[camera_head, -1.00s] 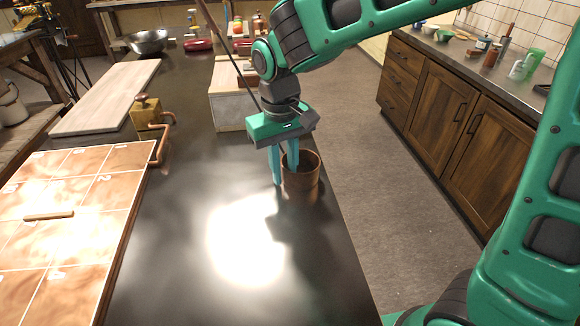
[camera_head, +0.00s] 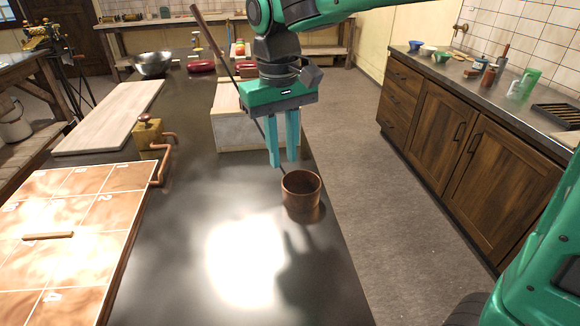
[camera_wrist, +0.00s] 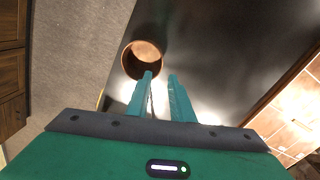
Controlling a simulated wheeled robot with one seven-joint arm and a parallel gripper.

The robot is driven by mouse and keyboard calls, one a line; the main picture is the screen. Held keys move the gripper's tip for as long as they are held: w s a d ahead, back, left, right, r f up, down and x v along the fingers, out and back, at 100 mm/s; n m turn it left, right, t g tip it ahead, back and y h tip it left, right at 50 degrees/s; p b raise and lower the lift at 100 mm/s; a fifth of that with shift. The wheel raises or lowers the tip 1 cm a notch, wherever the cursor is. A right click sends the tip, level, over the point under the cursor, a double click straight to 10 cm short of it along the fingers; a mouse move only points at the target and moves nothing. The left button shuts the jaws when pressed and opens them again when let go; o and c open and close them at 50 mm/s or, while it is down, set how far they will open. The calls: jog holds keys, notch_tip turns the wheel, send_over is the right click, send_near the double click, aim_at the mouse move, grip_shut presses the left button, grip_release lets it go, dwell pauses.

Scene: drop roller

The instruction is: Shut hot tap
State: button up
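A brass block with a small knob on top (camera_head: 149,133) stands on the dark counter at left, and a bent copper pipe (camera_head: 163,168) comes from it. A small brass tap (camera_head: 460,28) shows on the tiled wall at far right. I cannot tell which of these is the hot tap, or whether either is open. My gripper (camera_head: 282,163) points down over the counter, right of the brass block and well apart from it. Its two teal fingers are apart with nothing between them. They also show in the wrist view (camera_wrist: 160,76).
A copper cup (camera_head: 301,204) stands on the counter just below and right of my fingers; the wrist view also shows it (camera_wrist: 130,66). A light wooden box (camera_head: 238,133) and a leaning stick (camera_head: 212,40) are behind. A tiled board (camera_head: 70,205) lies at left.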

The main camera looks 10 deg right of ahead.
jog(key=shift+r, duration=0.7)
jog(key=s+d+f+m, duration=0.2)
jog(key=s+d, duration=0.1)
jog(key=d, duration=0.6)
jog(key=s+d+f+m, duration=0.2)
jog(key=s+d, duration=0.2)
jog(key=d, duration=0.6)
jog(key=s+d+f+m, duration=0.2)
jog(key=s+d+m, duration=0.1)
jog(key=d, duration=0.6)
jog(key=shift+s+d+f, duration=0.15)
jog(key=shift+s+f, duration=0.1)
jog(key=shift+s, duration=0.5)
jog(key=s+d+f+m, duration=0.1)
jog(key=s+d, duration=0.1)
jog(key=s, duration=0.1)
jog(key=s+d+f+m, duration=0.1)
jog(key=s+d+f, duration=0.1)
jog(key=s, duration=0.1)
jog(key=s+d+f+m, duration=0.1)
jog(key=s+d, duration=0.1)
jog(key=s, duration=0.1)
jog(key=shift+d+f+y, duration=0.1)
jog(key=shift+f+y, duration=0.1)
jog(key=shift+y, duration=0.1)
jog(key=shift+c, duration=1.3)
jog(key=shift+s+f, duration=0.15)
jog(key=shift+s, duration=0.15)
grip_shut()
